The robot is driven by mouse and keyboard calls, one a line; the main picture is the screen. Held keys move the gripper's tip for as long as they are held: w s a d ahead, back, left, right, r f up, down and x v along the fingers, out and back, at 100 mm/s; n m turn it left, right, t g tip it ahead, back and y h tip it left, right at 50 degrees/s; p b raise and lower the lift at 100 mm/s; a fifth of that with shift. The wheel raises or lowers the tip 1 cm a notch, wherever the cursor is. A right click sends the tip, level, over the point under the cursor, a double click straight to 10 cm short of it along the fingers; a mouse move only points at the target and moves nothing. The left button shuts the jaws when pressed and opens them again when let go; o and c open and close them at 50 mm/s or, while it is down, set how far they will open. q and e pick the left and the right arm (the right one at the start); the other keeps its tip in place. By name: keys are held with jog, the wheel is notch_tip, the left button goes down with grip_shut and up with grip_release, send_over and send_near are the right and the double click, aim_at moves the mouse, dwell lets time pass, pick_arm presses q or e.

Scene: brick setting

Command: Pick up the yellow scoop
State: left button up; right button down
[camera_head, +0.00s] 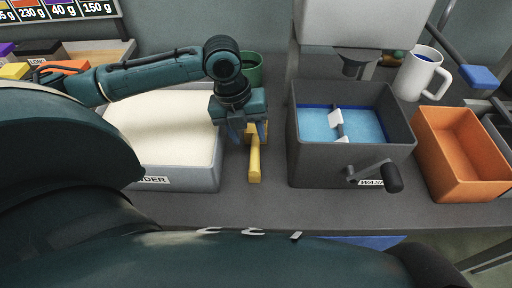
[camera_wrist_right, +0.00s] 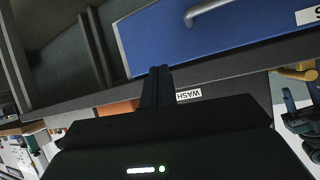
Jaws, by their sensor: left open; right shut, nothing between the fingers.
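The yellow scoop (camera_head: 254,163) lies on the grey counter between the powder bin and the wash bin, its handle pointing toward the front edge. My left gripper (camera_head: 247,132) is open and points down at the far end of the scoop, hiding part of it. I cannot tell whether the fingers touch it. A yellow piece, likely the scoop's handle (camera_wrist_right: 300,74), shows at the right of the right wrist view. My right gripper (camera_wrist_right: 158,86) is shut and empty, below the counter edge near a blue drawer.
The bin of pale powder (camera_head: 190,178) stands left of the scoop. The dark wash bin (camera_head: 310,165), with blue liquid and a crank, stands to its right. Further right are an orange bin (camera_head: 440,175) and a white mug (camera_head: 411,82). A green cup (camera_head: 252,68) is behind.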

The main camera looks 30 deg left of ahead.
aim_at(254, 148)
pick_arm(q)
jog(key=f, duration=0.2)
jog(key=d+f, duration=0.1)
jog(key=f, duration=0.3)
jog(key=shift+w+d+f, duration=0.15)
jog(key=shift+w+d, duration=0.15)
jog(key=shift+w, duration=0.05)
grip_shut()
notch_tip(254, 148, up, 10)
jog(key=shift+r+p, duration=0.1)
jog(key=shift+p, duration=0.25)
dwell(0.3)
